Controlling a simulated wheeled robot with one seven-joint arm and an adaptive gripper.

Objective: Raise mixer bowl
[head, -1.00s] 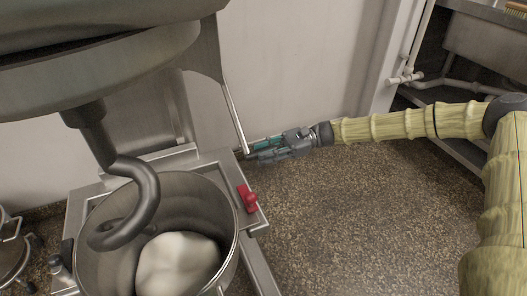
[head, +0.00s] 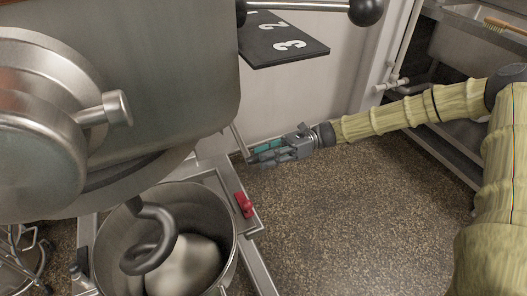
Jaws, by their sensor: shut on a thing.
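The steel mixer bowl (head: 207,208) stands low under the mixer head (head: 165,70) and holds a pale lump of dough (head: 190,265). The dark dough hook (head: 168,228) hangs from the head, its curl over the bowl opening and in front of the dough. A thin metal lever rod (head: 238,138) slants down beside the mixer, right of the bowl. My gripper (head: 256,155) is shut on the lower end of this rod. The fingers hide the rod's end. My arm reaches in from the right.
A red clamp handle (head: 244,205) sits on the bowl support, close below my gripper. A black plate with numbers (head: 283,42) and a ball-ended lever (head: 366,10) stick out above. A steel sink (head: 465,45) stands back right. The speckled floor (head: 350,215) is clear.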

